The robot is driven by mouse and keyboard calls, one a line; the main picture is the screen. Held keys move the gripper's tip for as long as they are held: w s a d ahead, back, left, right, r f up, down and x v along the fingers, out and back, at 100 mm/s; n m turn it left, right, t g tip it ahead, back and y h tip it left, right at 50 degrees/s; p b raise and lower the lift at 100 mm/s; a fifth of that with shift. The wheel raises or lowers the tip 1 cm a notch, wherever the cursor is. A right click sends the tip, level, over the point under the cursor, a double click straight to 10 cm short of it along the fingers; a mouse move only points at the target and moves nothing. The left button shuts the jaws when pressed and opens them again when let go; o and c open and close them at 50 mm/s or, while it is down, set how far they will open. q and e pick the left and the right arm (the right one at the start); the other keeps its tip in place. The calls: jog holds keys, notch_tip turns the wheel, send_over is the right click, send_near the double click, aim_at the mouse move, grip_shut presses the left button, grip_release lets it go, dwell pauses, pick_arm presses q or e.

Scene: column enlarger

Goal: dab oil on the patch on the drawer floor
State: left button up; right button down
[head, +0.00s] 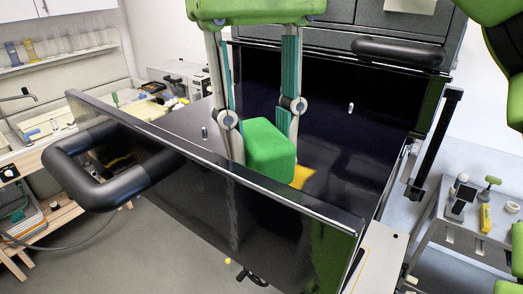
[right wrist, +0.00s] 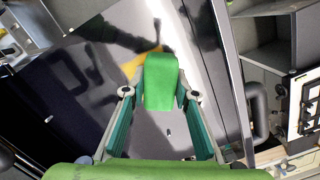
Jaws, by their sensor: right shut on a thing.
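The open drawer (head: 190,123) has a glossy dark floor and a tall black front panel. A yellow-orange patch (head: 301,176) lies on the drawer floor, partly hidden by the green block and the front panel. It also shows in the right wrist view (right wrist: 139,64), just beyond the block. My right gripper (head: 262,118) reaches down into the drawer and is shut on a green block (head: 272,152); the block also shows between the fingers in the right wrist view (right wrist: 161,82). I cannot tell whether the block touches the patch. My left gripper is not in view.
The drawer's thick black handle (head: 75,175) sticks out at the left. Small metallic pegs (head: 205,132) (head: 350,108) show inside the drawer. A grey cart (head: 470,225) with small items stands at the right. A bench (head: 45,135) stands at the left; open floor lies between.

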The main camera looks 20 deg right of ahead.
jog(key=shift+s+r, duration=0.1)
jog(key=shift+r, duration=2.5)
